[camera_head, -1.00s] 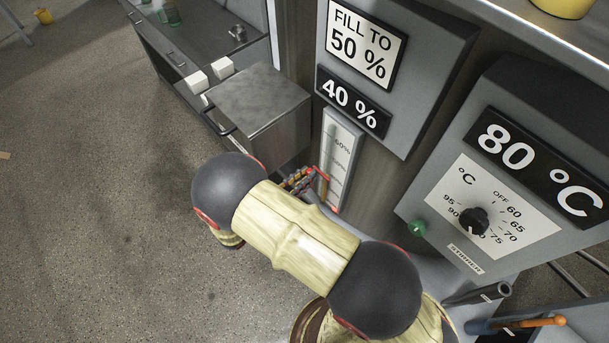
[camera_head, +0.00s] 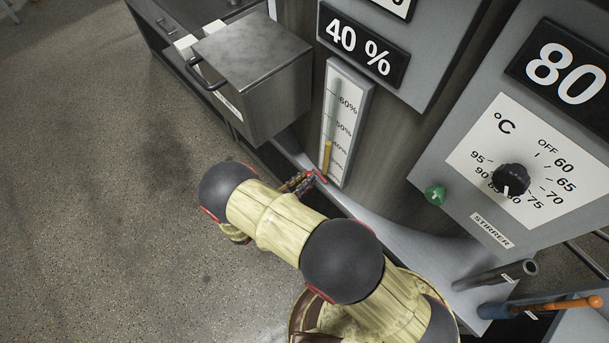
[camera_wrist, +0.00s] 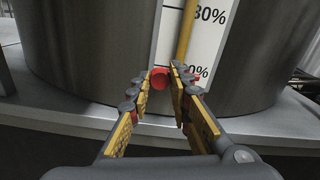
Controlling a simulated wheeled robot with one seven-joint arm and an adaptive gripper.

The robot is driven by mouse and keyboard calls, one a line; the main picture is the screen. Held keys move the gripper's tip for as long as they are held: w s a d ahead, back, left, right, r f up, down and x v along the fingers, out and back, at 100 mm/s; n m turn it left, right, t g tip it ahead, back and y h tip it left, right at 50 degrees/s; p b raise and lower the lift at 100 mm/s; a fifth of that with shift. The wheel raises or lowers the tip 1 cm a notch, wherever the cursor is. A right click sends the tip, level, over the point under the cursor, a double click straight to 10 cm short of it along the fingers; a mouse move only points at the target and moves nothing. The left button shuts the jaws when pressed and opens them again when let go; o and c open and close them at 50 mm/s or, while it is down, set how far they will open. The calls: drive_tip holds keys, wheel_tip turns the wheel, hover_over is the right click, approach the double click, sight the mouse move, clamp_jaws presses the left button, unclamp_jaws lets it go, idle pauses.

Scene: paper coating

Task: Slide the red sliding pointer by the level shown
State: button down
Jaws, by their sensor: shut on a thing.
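The level scale (camera_head: 352,105) is a pale upright strip with percent marks. A yellow column (camera_head: 328,158) stands in it, its top between the 50% mark and the marks below. The red sliding pointer (camera_wrist: 160,78) is at the low end of the scale, near the 20% mark in the wrist view. My gripper (camera_head: 318,177) is at the foot of the scale in the head view. In the wrist view my gripper (camera_wrist: 163,88) is shut on the red pointer, whose round red end shows between the fingertips. The fingers hide part of it.
A display (camera_head: 361,47) above the scale reads 40 %. A metal box with a handle (camera_head: 250,75) stands close to the left. To the right is a temperature panel (camera_head: 497,135) with a black knob (camera_head: 510,180) and green button (camera_head: 435,194).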

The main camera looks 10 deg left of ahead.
drive_tip(key=shift+f, duration=0.4)
drive_tip(key=c, duration=1.6)
unclamp_jaws()
drive_tip(key=shift+r, duration=0.1)
drive_tip(key=v, duration=1.2)
